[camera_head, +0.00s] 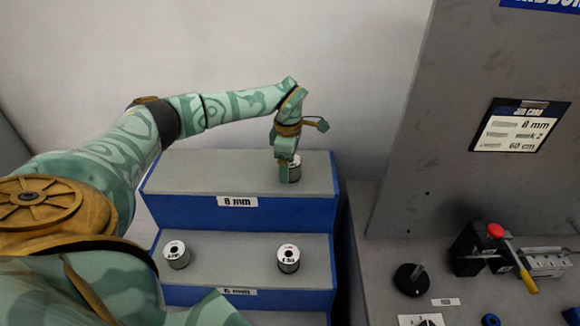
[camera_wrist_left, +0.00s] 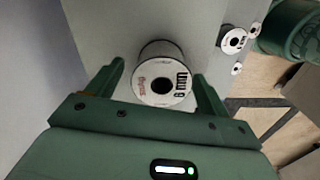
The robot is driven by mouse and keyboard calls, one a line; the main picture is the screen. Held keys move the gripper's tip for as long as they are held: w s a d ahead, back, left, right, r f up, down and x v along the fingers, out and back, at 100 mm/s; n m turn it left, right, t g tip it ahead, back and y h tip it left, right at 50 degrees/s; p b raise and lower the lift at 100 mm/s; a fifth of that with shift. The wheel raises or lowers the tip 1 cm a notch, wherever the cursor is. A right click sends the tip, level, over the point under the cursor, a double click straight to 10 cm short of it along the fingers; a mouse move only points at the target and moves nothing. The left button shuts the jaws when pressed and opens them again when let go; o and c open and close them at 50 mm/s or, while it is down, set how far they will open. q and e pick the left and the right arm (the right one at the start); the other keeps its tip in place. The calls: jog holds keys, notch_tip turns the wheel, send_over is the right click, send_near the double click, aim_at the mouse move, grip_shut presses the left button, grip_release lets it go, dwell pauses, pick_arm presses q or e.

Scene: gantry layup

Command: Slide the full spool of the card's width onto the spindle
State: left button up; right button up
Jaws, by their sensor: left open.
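The job card (camera_head: 521,126) on the grey panel reads 8 mm. A spool (camera_head: 295,172) stands on the top step, whose front label reads 8 mm. In the head view the gripper partly hides the spool. A black disc with a short grey peg (camera_head: 410,279) on the right bench may be the spindle; I cannot be sure.
Two spools (camera_head: 177,254) (camera_head: 288,258) stand on the lower step, above a label that looks like 6 mm. A device with a red knob and yellow lever (camera_head: 515,263) sits on the bench. The tall grey panel (camera_head: 445,120) rises behind the bench.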

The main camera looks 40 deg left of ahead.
jog(key=shift+s+d, duration=0.1)
jog(key=shift+d, duration=0.05)
pick_arm(q)
jog(key=c, duration=1.3)
pick_arm(e)
jog(key=shift+d, duration=0.2)
pick_arm(q)
jog(key=shift+r, duration=0.1)
jog(key=shift+c, duration=0.2)
